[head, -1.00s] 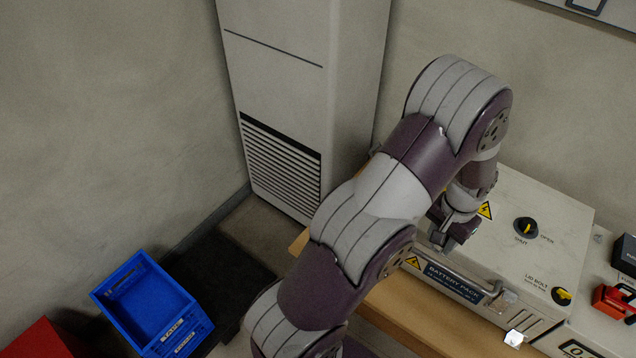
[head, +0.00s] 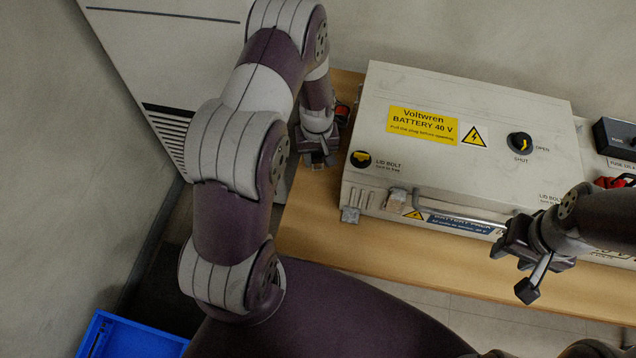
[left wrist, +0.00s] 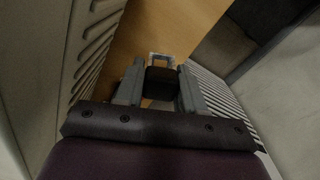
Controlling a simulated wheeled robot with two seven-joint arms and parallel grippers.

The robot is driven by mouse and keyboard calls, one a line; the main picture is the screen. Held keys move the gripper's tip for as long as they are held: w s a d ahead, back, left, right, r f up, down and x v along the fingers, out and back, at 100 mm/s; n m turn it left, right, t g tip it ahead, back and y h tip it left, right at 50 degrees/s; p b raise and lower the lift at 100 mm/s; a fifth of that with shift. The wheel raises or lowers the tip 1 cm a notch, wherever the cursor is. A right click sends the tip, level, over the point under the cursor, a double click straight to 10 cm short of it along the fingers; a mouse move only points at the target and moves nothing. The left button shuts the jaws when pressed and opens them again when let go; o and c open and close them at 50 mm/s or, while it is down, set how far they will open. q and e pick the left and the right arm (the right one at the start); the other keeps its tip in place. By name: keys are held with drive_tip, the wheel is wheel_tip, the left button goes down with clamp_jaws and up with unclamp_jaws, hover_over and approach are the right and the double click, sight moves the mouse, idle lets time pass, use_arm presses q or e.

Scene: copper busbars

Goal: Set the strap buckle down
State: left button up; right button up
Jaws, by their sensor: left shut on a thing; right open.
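My left gripper (head: 320,160) is over the left end of the wooden bench, just left of the battery box. In the left wrist view its two grey fingers (left wrist: 160,92) are shut on a small dark block with a pale metal loop at its far end, which I take as the strap buckle (left wrist: 162,82). Wood shows beyond it; I cannot tell whether it touches the bench. In the head view the buckle is mostly hidden by the gripper. My right gripper (head: 515,272) is open and empty in front of the box's right front.
The battery box (head: 390,90) has a front handle (head: 460,212) and a black-and-yellow lid bolt (head: 361,159). A red and black item (head: 342,112) lies behind my left gripper. The bench's front strip (head: 330,245) is clear. A blue crate (head: 130,338) is at lower left.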

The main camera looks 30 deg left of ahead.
sight(317, 185)
use_arm(q)
wheel_tip(317, 185, down, 10)
drive_tip(key=shift+s+r, duration=0.1)
drive_tip(key=shift+s, duration=0.05)
drive_tip(key=shift+b, duration=0.3)
drive_tip(key=o, duration=1.1)
wheel_tip(317, 185, up, 12)
drive_tip(key=shift+r+p, duration=0.1)
drive_tip(key=shift+p, duration=0.5)
drive_tip(key=s+d+r+m, duration=0.2)
drive_tip(key=s+r, duration=0.2)
drive_tip(key=r, duration=0.1)
drive_tip(key=s+d+r+m+t, duration=0.1)
drive_tip(key=s+d+r+m, duration=0.1)
drive_tip(key=s+r, duration=0.2)
drive_tip(key=s+d+r+m, duration=0.3)
drive_tip(key=s+r, duration=0.2)
drive_tip(key=r, duration=0.3)
